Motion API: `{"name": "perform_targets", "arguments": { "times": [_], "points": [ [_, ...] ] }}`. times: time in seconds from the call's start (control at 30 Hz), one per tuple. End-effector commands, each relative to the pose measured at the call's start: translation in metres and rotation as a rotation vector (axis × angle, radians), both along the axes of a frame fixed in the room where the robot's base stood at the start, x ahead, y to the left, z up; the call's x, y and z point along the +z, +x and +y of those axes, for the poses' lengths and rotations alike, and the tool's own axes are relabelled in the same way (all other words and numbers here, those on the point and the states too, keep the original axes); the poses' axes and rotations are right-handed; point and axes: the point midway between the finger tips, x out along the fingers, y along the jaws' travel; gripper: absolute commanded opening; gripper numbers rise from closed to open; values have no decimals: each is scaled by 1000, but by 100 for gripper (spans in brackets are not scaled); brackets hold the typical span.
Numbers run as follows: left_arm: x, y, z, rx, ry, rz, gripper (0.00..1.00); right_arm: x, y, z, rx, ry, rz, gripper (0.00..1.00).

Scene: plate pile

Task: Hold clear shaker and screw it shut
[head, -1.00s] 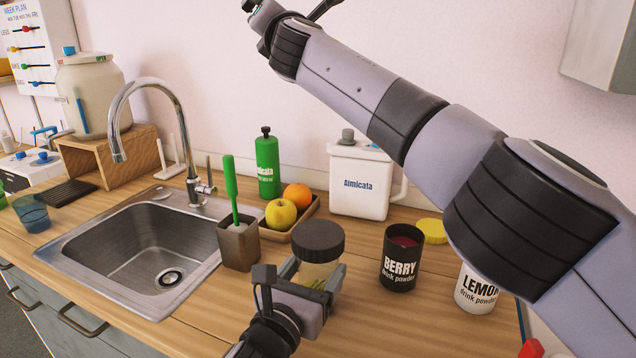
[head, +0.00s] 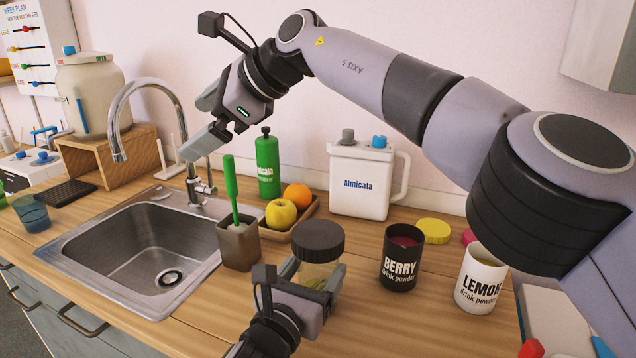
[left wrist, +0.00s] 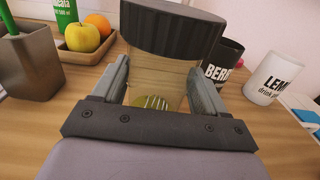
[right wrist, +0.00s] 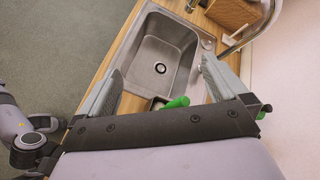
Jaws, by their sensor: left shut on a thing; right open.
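The clear shaker (head: 316,270) stands upright on the counter with a black ribbed lid (head: 318,240) on top. It also shows in the left wrist view (left wrist: 160,85), with its lid (left wrist: 172,28) above the fingers and something yellowish at the bottom. My left gripper (head: 322,290) is shut around the shaker's clear body, below the lid. I cannot tell whether the lid is screwed tight. My right gripper (head: 212,122) is open and empty, high in front of the wall near the tap. In the right wrist view its fingers (right wrist: 155,80) are spread above the sink.
The sink (head: 150,250) with its tap (head: 165,110) lies left. Berry (head: 400,262) and lemon (head: 480,285) tubs stand right, a white jug (head: 360,185) behind.

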Motion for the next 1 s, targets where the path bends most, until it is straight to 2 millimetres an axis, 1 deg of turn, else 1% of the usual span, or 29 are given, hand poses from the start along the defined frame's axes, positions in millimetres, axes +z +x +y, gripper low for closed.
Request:
{"name": "perform_targets", "arguments": {
  "times": [0.03, 0.1, 0.17, 0.2, 0.33, 0.4, 0.5, 0.6, 0.7, 1.0],
  "points": [
    [-1, 0, 0, 0, 1, 2, 0, -13, -3, -10, 22, -90, 4, 100],
    [-1, 0, 0, 0, 1, 2, 0, -30, -8, -27, 51, -219, 17, 100],
    [-1, 0, 0, 1, 1, 2, 0, -44, -12, -44, 71, -329, 33, 100],
    [-1, 0, 0, 1, 1, 2, 0, -52, -15, -55, 83, -404, 46, 100],
    [-1, 0, 0, 0, 1, 2, 0, -71, -23, -95, 105, -626, 97, 100],
    [-1, 0, 0, 0, 1, 2, 0, -76, -27, -115, 110, -726, 127, 100],
    [-1, 0, 0, 0, 1, 2, 0, -81, -33, -138, 110, -842, 167, 100],
    [-1, 0, 0, 0, 1, 2, 0, -82, -37, -154, 110, -917, 197, 100],
    [-1, 0, 0, 0, 1, 2, 0, -82, -39, -163, 108, -957, 214, 100],
    [-1, 0, 0, 0, 0, 1, 0, -82, -40, -165, 107, -968, 220, 100]
  ]
}}
